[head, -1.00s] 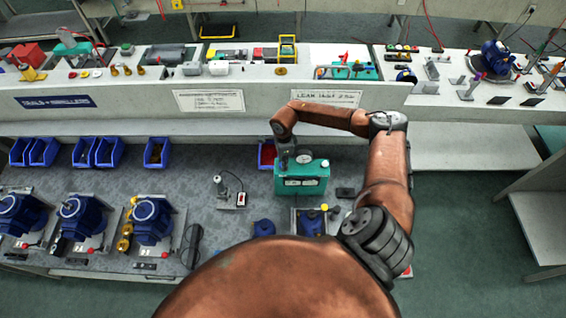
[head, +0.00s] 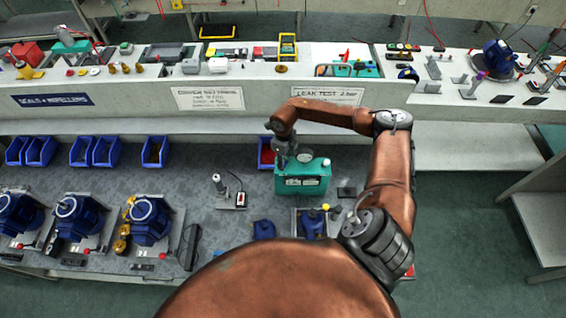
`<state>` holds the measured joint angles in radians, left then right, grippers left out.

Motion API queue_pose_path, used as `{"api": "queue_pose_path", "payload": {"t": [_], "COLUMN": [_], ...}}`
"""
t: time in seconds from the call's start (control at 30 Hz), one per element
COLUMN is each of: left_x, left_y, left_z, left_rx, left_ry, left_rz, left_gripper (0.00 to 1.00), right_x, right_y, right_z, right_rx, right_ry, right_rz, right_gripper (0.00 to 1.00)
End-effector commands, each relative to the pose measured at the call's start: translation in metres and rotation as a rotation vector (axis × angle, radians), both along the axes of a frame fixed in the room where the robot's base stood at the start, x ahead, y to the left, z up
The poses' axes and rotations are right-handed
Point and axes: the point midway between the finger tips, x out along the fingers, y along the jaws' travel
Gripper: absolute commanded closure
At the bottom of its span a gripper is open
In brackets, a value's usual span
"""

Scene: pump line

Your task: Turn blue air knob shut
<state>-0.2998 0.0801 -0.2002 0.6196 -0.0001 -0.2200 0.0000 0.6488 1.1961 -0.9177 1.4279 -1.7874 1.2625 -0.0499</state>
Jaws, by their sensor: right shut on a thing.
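A teal test box (head: 302,182) with a round gauge (head: 304,156) on top stands on the grey bench, right of the middle. My right arm reaches over it from the right and bends down at its top left corner. My right gripper (head: 282,160) is there, shut on the blue air knob. The knob itself is hidden behind the gripper and too small to make out. My left gripper is out of the picture.
Blue pumps (head: 148,220) stand in a row at the left of the bench. Blue bins (head: 154,151) line the back.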

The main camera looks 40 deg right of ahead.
Motion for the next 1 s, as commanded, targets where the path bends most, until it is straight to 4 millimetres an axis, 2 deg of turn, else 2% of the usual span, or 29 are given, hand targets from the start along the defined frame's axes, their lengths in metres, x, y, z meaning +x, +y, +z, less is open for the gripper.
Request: {"api": "queue_pose_path", "payload": {"t": [0.6,1.0], "left_x": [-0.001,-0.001], "left_y": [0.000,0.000], "left_z": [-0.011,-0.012], "left_rx": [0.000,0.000], "left_ry": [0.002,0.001], "left_rz": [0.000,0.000], "left_gripper": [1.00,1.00], "right_x": [0.001,0.002], "right_y": [0.001,0.001], "right_z": [0.001,0.001], "right_rx": [-0.002,-0.001], "right_ry": [-0.004,-0.003], "right_rz": [-0.566,-0.783], "right_gripper": [1.00,1.00]}}
